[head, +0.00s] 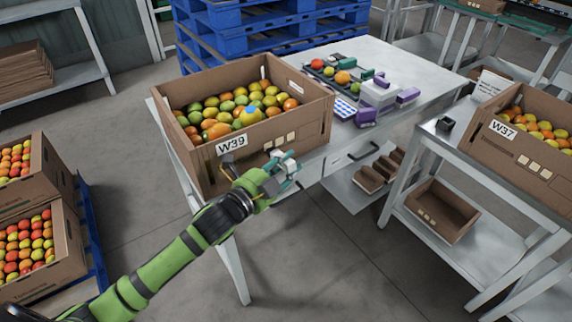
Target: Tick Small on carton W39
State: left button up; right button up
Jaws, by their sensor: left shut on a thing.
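Carton W39 (318,112) is an open brown box full of mixed green, yellow and orange tomatoes, standing on the left end of the metal table. Its front wall bears a white W39 label (232,143) and a row of pale tick squares (280,141). The writing and any mark on the squares are too small to read. My left gripper (284,170) is in front of this wall, just below the squares. It is shut on a small pale teal thing, mostly hidden by the fingers. I cannot tell whether it touches the carton. My right gripper is out of view.
The metal table (408,60) also holds a dark tray of tomatoes and several purple and teal items. Carton W37 (545,165) stands on a right-hand table, with an empty brown box (440,212) below. Tomato cartons (62,240) stand at left. The floor between is clear.

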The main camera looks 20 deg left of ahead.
pick_arm(q)
jog(key=shift+w+a, duration=0.35)
jog(key=shift+a, duration=0.05)
dwell(0.6)
jog(key=shift+w+d+r+p, duration=0.25)
jog(key=shift+w+r+p, duration=0.05)
jog(key=shift+r+p, duration=0.1)
dwell(0.4)
jog(key=shift+s+a+f, duration=0.25)
jog(key=shift+s+f, duration=0.1)
jog(key=shift+f, duration=0.1)
jog(key=shift+w+d+r, duration=0.25)
jog(key=shift+w+r, duration=0.1)
jog(key=shift+r, duration=0.2)
dwell(0.5)
jog(key=shift+s+a+f, duration=0.35)
jog(key=shift+f, duration=0.25)
jog(key=shift+w+d+r+p, duration=0.3)
jog(key=shift+w+r+p, duration=0.15)
jog(key=shift+r, duration=0.2)
dwell(0.4)
jog(key=shift+s+a+f+b, duration=0.3)
jog(key=shift+s+f, duration=0.15)
jog(key=shift+f, duration=0.2)
dwell(0.3)
